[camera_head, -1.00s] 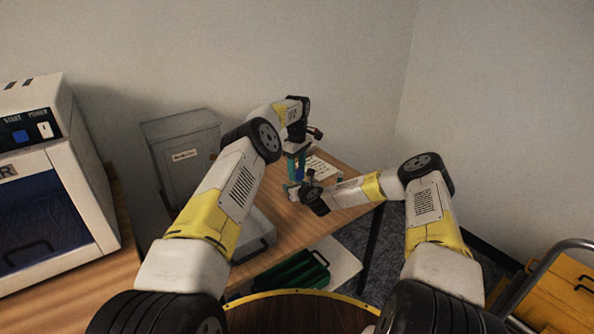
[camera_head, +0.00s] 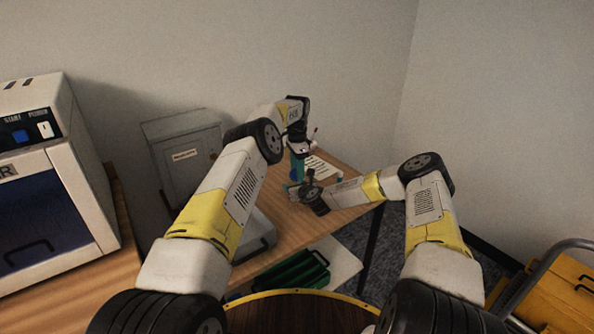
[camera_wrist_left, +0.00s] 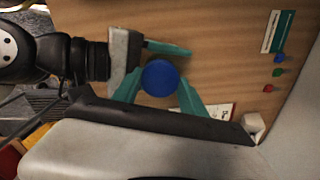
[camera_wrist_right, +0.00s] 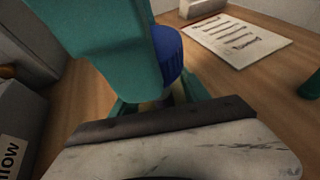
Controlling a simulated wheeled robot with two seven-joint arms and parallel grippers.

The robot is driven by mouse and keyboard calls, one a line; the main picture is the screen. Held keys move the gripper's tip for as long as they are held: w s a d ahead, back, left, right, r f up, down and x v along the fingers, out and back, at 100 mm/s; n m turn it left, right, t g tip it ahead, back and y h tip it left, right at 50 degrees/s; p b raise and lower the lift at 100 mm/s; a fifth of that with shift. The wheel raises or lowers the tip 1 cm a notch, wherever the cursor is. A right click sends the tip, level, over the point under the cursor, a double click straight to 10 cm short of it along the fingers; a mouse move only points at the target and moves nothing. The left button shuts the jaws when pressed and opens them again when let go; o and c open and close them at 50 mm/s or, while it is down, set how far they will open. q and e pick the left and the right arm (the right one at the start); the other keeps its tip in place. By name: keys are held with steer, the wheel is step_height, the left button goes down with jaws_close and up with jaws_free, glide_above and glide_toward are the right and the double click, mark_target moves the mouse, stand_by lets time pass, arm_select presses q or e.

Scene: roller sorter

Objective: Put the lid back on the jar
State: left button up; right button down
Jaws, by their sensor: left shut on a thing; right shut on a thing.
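The blue lid (camera_wrist_left: 160,78) sits between the teal fingertips of my left gripper (camera_wrist_left: 158,95), which is shut on it. In the right wrist view the lid (camera_wrist_right: 168,52) is just above my right gripper (camera_wrist_right: 158,98), partly behind a left finger. My right gripper is shut on the jar (camera_wrist_right: 152,104), of which only a dim, pale strip shows between the fingers. The lid is over the jar; I cannot tell whether they touch. In the head view my left gripper (camera_head: 297,170) is directly above my right gripper (camera_head: 302,190), near the table's far end.
A printed sheet (camera_wrist_right: 238,40) lies on the wooden table (camera_head: 272,210). Small blue, green and red pieces (camera_wrist_left: 277,73) stand near a teal-and-white card (camera_wrist_left: 278,31). A grey box (camera_head: 185,155) stands left of my left arm. A green tray (camera_head: 295,273) is nearer me.

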arm_select(q)
steer(key=m, duration=0.7)
steer(key=o, duration=1.6)
step_height(320, 180, up, 8)
steer(key=shift+f, duration=0.25)
arm_select(e)
steer(key=shift+c, duration=2.3)
jaws_free()
